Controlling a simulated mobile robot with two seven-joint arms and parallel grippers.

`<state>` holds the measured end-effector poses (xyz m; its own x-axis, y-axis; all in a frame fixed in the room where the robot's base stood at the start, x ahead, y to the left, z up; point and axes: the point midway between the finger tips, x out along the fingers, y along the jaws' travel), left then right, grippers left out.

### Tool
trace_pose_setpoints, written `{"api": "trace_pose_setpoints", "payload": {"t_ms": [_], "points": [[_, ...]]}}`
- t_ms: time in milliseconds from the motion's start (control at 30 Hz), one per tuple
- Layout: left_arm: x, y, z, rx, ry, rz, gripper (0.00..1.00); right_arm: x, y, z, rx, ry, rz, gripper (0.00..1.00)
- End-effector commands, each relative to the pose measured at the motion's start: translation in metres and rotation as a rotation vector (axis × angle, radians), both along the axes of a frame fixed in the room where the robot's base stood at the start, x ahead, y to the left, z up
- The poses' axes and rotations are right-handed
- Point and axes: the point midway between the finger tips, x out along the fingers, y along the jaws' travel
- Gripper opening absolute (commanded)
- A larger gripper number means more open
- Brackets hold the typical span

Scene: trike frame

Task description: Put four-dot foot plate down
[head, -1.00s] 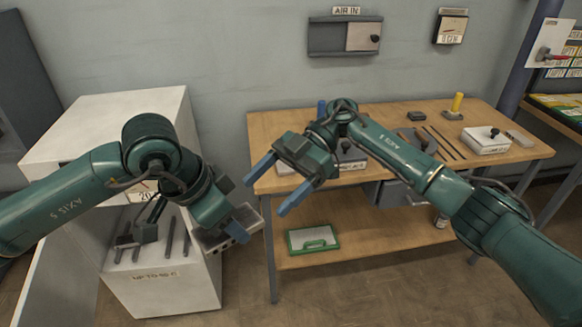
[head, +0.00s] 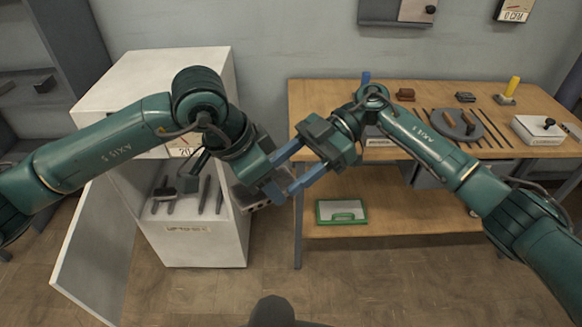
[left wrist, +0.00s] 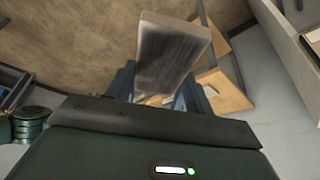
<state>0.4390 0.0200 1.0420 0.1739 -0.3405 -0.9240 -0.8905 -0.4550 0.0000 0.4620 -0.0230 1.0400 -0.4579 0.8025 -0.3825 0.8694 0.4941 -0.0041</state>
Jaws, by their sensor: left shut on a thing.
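The foot plate (head: 248,198) is a grey plate with dark dots along its edge, partly hidden behind my left gripper's fingers. My left gripper (head: 268,187) is shut on it and holds it in the air by the white cabinet's open front. In the left wrist view the plate (left wrist: 172,48) shows as a grey slab between the blue fingers. The dots cannot be counted surely. My right gripper (head: 284,176) is open, with its two blue fingers apart and pointing left, close to the left gripper. I cannot tell whether they touch.
The white cabinet (head: 165,85) stands open at left, with several dark tools inside and its door (head: 95,260) swung out. The wooden workbench (head: 310,105) at right carries a round dark tray, rods and a white box (head: 535,128). A green case (head: 341,211) lies on its lower shelf.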

Motion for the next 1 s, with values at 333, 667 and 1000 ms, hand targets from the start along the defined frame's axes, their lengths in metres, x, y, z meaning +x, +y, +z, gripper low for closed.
{"api": "trace_pose_setpoints", "payload": {"t_ms": [333,667,1000], "points": [[0.0001,-0.0002,0.0007,-0.002,-0.001,-0.001,0.21,0.0003,-0.0002,0.0003,0.0,0.0,-0.001,0.25],[0.0,-0.0002,0.0005,-0.001,-0.001,-0.001,0.76,0.0004,0.0,0.0013,0.002,-0.001,0.0,0.17],[-0.0004,0.0018,0.0054,0.0,-0.001,0.0,0.78,0.0004,0.0,0.0013,0.002,-0.001,0.0,0.17]]}}
